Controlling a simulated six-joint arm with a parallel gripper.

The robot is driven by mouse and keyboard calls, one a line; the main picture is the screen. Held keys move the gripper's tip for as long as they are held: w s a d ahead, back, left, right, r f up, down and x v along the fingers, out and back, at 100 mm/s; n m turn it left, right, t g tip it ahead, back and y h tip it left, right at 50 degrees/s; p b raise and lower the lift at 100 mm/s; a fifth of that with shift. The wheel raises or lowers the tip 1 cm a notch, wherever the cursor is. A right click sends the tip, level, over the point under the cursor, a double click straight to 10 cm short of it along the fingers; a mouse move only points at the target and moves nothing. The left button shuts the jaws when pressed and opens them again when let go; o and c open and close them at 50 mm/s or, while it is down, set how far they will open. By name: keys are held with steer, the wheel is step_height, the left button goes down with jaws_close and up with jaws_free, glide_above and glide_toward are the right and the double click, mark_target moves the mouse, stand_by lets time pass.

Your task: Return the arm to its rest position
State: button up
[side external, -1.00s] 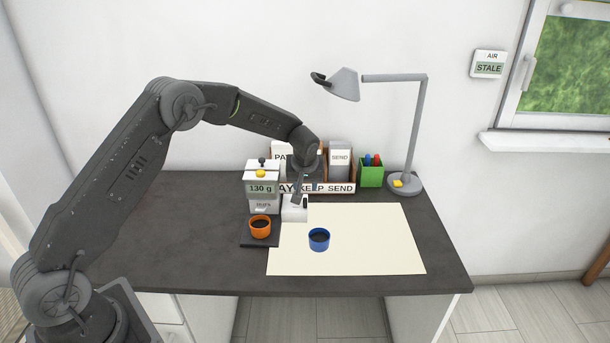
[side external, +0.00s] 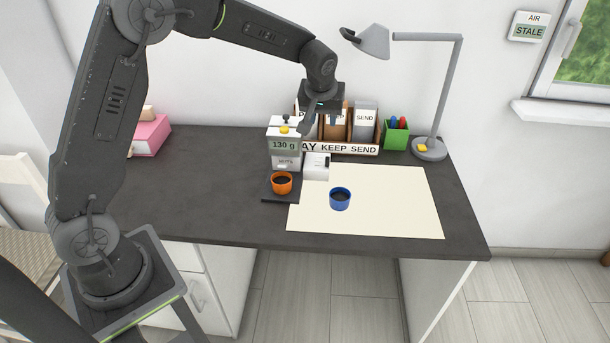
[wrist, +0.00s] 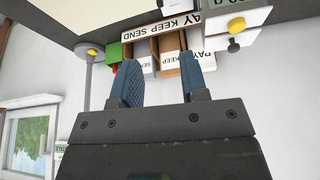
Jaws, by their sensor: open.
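My gripper (side external: 310,122) hangs in the air above the desk, in front of the letter sorter at the back, in the side view. In the wrist view its two blue pads (wrist: 165,82) stand apart with nothing between them. The wrist picture is upside down. My arm is raised and bent over the desk from the left.
The dark desk (side external: 215,190) holds a machine reading 130 g (side external: 284,146), with an orange cup (side external: 282,183) at its foot. A blue cup (side external: 340,200) stands on a cream mat (side external: 405,205). The sorter (side external: 350,149), green pen holder (side external: 396,134) and lamp (side external: 458,95) are behind.

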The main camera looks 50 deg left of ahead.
steer(key=s+d+r+m+t+h, duration=0.1)
steer(key=s+d+r+m, duration=0.1)
steer(key=s+r, duration=0.5)
steer(key=s+d+r+m, duration=0.2)
steer(key=s+d+r, duration=0.15)
steer(key=s, duration=0.65)
steer(key=s+d+m+t+h, duration=0.1)
steer(key=s+d+m, duration=0.1)
steer(key=s, duration=1.3)
steer(key=shift+d+f+m+h, duration=0.35)
steer(key=shift+f+m+h, duration=0.1)
steer(key=shift+m, duration=0.35)
